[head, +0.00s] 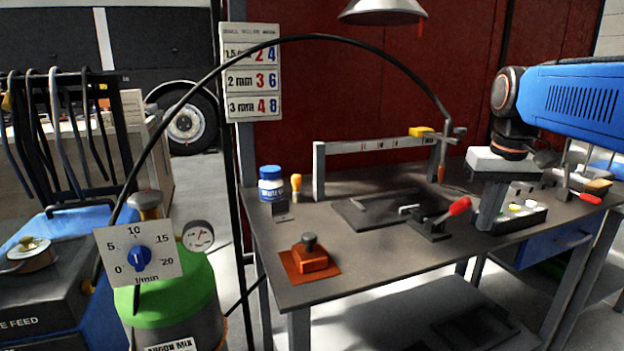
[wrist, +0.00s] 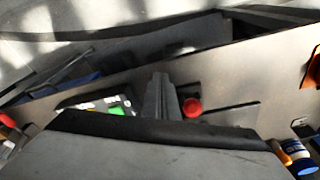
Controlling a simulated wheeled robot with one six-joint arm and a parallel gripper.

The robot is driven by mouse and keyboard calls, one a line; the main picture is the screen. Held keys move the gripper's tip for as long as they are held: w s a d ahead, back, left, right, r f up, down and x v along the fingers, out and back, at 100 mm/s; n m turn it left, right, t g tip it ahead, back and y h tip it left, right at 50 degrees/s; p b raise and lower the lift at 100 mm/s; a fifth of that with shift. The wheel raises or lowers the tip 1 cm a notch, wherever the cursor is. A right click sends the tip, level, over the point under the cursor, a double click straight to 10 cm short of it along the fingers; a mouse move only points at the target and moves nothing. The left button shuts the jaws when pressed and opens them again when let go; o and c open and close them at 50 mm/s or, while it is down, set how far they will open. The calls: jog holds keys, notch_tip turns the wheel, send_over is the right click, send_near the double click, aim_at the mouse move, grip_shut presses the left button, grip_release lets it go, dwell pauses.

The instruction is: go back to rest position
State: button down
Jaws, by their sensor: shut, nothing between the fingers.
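My gripper (head: 487,220) hangs over the right part of the grey workbench (head: 330,278), pointing down from my blue arm. Its fingers are together and nothing shows between them. In the wrist view the closed fingers (wrist: 160,97) point toward the bench, beside a red handle end (wrist: 192,107).
A red-handled clamp (head: 436,222) stands left of my gripper. An orange block with a knob (head: 311,256), a blue-and-white jar (head: 271,185) and a measuring frame (head: 375,146) are on the bench. A green gas cylinder (head: 180,295) with a dial plate stands at left.

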jog(key=s+a+f+t, duration=0.1)
jog(key=s+a+f, duration=0.2)
jog(key=s+f, duration=0.6)
jog(key=s+a+f+n+t, duration=0.1)
jog(key=s+a+f, duration=0.3)
jog(key=s+f, duration=0.5)
jog(key=shift+f+t, duration=0.4)
jog(key=shift+f, duration=0.1)
jog(key=shift+r, duration=0.1)
jog(key=w+d+r+m+g, duration=0.1)
jog(key=w+d+r+m, duration=0.2)
jog(key=w+r, duration=0.55)
jog(key=w+d+r+m+g, duration=0.1)
jog(key=w+d+r+m, duration=0.2)
jog(key=w+r, duration=0.55)
jog(key=w+d+r+m+g, duration=0.1)
jog(key=w+d+r+m, duration=0.3)
jog(key=r, duration=0.3)
jog(key=w+d+r+m+g, duration=0.1)
jog(key=w+d+r+m, duration=0.2)
jog(key=w+d+r, duration=0.3)
notch_tip(320, 180, up, 2)
jog(key=shift+w+d+r+m+g, duration=0.25)
jog(key=shift+w+d+m+g, duration=0.15)
jog(key=shift+w, duration=0.1)
jog(key=shift+a+f, duration=0.1)
jog(key=shift+f, duration=0.05)
notch_tip(320, 180, down, 14)
jog(key=shift+r, duration=0.1)
